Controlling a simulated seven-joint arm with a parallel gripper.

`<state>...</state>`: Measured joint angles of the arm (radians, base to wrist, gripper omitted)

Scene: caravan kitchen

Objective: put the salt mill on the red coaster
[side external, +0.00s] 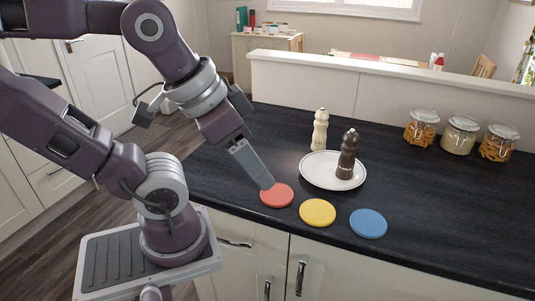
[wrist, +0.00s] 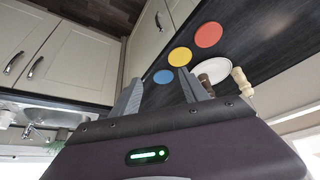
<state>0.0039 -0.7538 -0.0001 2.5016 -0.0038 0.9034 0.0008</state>
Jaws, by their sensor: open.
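A pale cream mill (side external: 320,131) stands upright on the counter just behind the white plate. A dark brown mill (side external: 347,155) stands upright on the plate. I take the pale one for the salt mill; I cannot read any label. The pale mill (wrist: 243,82) and the dark mill (wrist: 206,84) also show in the wrist view, the dark one partly hidden by a finger. The red coaster (side external: 277,195) lies flat and bare at the left of the coaster row. My gripper (side external: 265,182) is open and empty, above or near the red coaster's left edge.
A yellow coaster (side external: 317,213) and a blue coaster (side external: 368,224) lie right of the red one. Several glass jars (side external: 460,135) stand at the back right, by the raised ledge (side external: 390,80). The counter's right front is clear.

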